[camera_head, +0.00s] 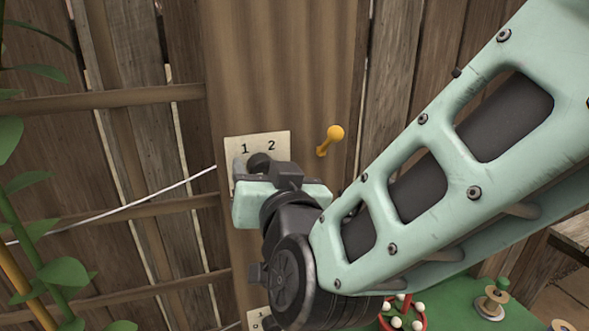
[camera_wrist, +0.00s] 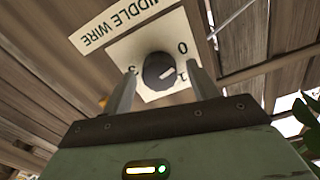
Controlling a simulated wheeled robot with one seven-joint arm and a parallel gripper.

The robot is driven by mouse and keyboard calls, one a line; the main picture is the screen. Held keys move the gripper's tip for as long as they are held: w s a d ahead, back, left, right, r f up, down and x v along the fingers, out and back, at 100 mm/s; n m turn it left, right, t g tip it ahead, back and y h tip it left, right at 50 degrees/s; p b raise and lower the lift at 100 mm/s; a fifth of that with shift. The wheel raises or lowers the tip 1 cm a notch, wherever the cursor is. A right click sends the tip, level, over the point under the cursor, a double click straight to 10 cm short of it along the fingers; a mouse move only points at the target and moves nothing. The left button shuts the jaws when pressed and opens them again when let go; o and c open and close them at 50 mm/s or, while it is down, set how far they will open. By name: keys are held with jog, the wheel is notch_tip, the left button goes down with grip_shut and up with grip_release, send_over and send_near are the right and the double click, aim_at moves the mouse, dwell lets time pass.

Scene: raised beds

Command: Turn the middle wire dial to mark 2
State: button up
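The middle wire dial (camera_wrist: 159,71) is a round dark knob on a pale plate (camera_wrist: 150,45), under a white "MIDDLE WIRE" label (camera_wrist: 125,22) that reads upside down in the wrist view. Its light pointer line faces the side with 0 and 1, seemingly between them. A 3 shows on the other side; the 2 is hidden in this view. In the head view the plate (camera_head: 279,138) shows 1 and 2 above the partly hidden dial (camera_head: 259,161). My gripper (camera_wrist: 162,76) is open, its fingers on either side of the dial with visible gaps.
The plate is on a brown post (camera_head: 270,70) by a plank fence. A yellow-orange peg (camera_head: 334,134) sticks out right of the plate. A wire (camera_head: 150,203) runs left from the post. Leafy plants (camera_head: 55,270) stand at left; a red-rimmed bowl (camera_head: 405,312) and spools are lower right.

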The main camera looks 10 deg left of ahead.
jog(key=c, duration=0.9)
jog(key=shift+c, duration=0.2)
jog(key=shift+f+m+b, duration=0.2)
jog(key=shift+m+b, duration=0.2)
jog(key=shift+b, duration=0.45)
jog(key=shift+f+m+b, duration=0.2)
jog(key=shift+m+b, duration=13.3)
jog(key=shift+b, duration=2.65)
